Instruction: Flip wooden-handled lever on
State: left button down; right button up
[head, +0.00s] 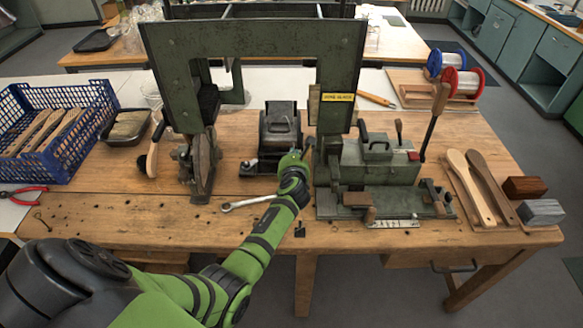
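The lever with a wooden handle (440,98) stands at the right side of the green machine (375,160). Its dark shaft leans up and to the right from the machine's side. My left gripper (306,150) is at the machine's left side, in front of the dark block. It is well left of the lever and apart from it. Whether its fingers are open or shut is too small to tell. My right gripper is not in view.
A tall green frame (250,36) rises behind my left gripper. Wire spools (462,83) stand behind the lever.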

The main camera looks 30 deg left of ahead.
aim_at(294, 143)
pick_arm(q)
jog(key=shift+w+a+r+p, duration=0.1)
jog(key=shift+w+a+r, duration=0.15)
jog(key=shift+w, duration=0.3)
jog(key=shift+w+a+r+p, duration=0.15)
jog(key=shift+w+a, duration=0.2)
jog(key=shift+w, duration=0.25)
jog(key=shift+w+a+r+p, duration=0.1)
jog(key=shift+w+a+r, duration=0.15)
jog(key=shift+w, duration=0.3)
jog(key=shift+f, duration=0.1)
